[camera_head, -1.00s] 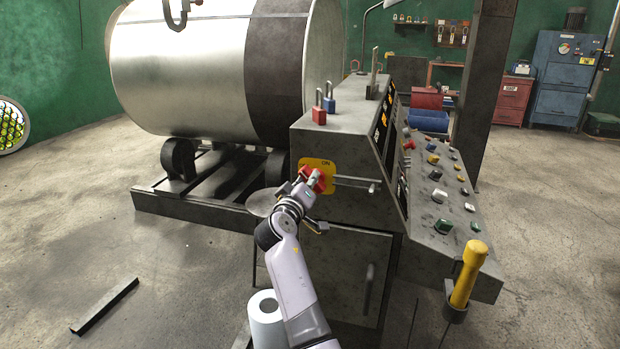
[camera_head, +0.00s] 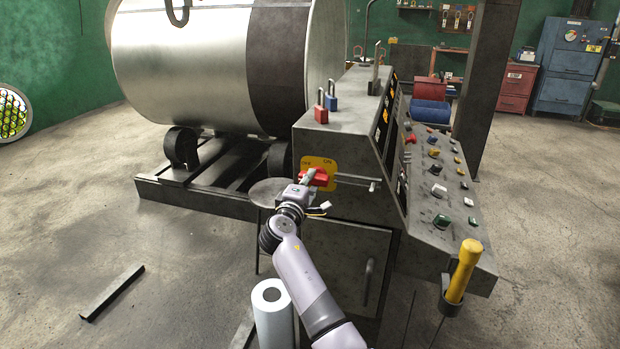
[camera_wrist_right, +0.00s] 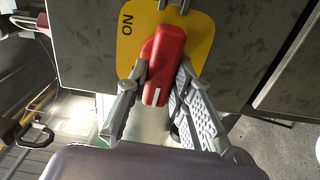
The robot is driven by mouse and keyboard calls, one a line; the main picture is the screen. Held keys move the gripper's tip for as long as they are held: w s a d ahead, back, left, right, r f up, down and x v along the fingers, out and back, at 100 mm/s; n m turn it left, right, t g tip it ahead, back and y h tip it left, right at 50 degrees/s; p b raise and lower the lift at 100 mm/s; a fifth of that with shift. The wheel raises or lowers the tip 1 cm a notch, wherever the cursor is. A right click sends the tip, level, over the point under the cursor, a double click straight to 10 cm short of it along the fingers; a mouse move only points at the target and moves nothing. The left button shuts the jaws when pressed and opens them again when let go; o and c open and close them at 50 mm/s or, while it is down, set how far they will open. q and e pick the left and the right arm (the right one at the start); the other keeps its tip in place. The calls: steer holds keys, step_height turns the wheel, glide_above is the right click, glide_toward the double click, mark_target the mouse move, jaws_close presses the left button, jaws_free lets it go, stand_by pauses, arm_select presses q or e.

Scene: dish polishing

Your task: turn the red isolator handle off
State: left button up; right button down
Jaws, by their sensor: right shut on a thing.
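The red isolator handle (camera_head: 320,178) is on a yellow plate (camera_head: 331,166) on the side of the grey control cabinet. The plate has OFF at its upper left and ON at its upper right. The handle lies roughly level across the plate in the head view. In the right wrist view the handle (camera_wrist_right: 168,55) has a white mark at its near end, and ON shows on the plate (camera_wrist_right: 200,45). My right gripper (camera_wrist_right: 158,84) is shut on the handle's near end, one finger on each side; in the head view the gripper (camera_head: 308,182) partly covers it. My left gripper is not in view.
A horizontal bar handle (camera_head: 355,182) sticks out just right of the plate. Red (camera_head: 321,108) and blue (camera_head: 331,99) padlocks stand on the cabinet top. A round stool (camera_head: 268,192) and a white roll (camera_head: 272,310) are near my right arm. Floor at left is mostly clear.

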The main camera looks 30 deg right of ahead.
steer(key=shift+n, duration=0.3)
steer(key=c, duration=1.4)
jaws_free()
steer(key=shift+a, duration=0.1)
steer(key=v, duration=1.2)
